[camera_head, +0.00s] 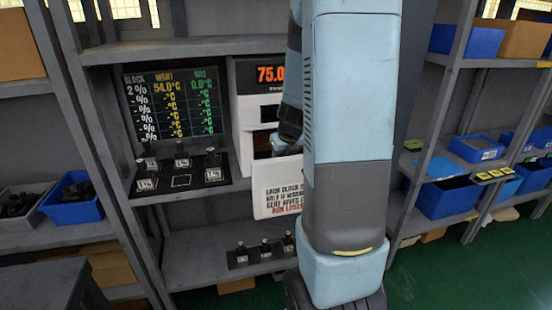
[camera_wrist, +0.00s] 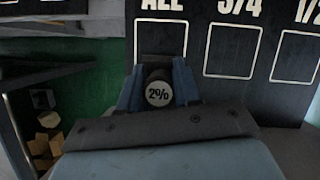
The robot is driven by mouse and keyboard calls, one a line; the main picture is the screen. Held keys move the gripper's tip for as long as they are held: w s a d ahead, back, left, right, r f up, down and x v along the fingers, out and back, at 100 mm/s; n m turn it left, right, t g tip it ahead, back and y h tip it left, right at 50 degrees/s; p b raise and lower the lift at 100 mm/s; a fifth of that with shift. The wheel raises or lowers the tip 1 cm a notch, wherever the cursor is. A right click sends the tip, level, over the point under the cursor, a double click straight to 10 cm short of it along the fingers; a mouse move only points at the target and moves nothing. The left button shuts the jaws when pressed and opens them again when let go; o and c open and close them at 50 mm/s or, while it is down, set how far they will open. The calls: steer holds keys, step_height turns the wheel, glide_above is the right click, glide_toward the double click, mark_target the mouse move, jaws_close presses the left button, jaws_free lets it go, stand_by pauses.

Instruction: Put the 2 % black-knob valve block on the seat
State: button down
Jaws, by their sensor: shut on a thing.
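The 2 % valve block (camera_wrist: 158,94) shows in the wrist view as a dark piece with a round white face marked "2%". My gripper (camera_wrist: 158,75) is shut on it, with a blue-grey finger on each side. Just beyond it, a dark panel (camera_wrist: 196,95) carries white-outlined squares labelled "ALL", "3/4" and "1/2". The held block overlaps the lower part of the "ALL" square. I cannot tell whether it touches the panel or which place is the seat. In the head view my arm hides the gripper tip and the block.
A screen (camera_head: 172,103) reads 2%, want 54.0, has 0.0. Several black-knob blocks stand on a dark tray (camera_head: 181,181) with one empty outlined square. More blocks (camera_head: 265,249) stand on the lower shelf. A white sign (camera_head: 276,188) hangs beside my arm. Side shelves hold blue bins (camera_head: 72,200).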

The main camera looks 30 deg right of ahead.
steer(key=shift+f, duration=0.2)
steer(key=w, duration=0.4)
steer(key=shift+d+f, duration=0.1)
steer(key=shift+f, duration=0.5)
steer(key=c, duration=0.8)
jaws_free()
steer(key=shift+r, duration=0.1)
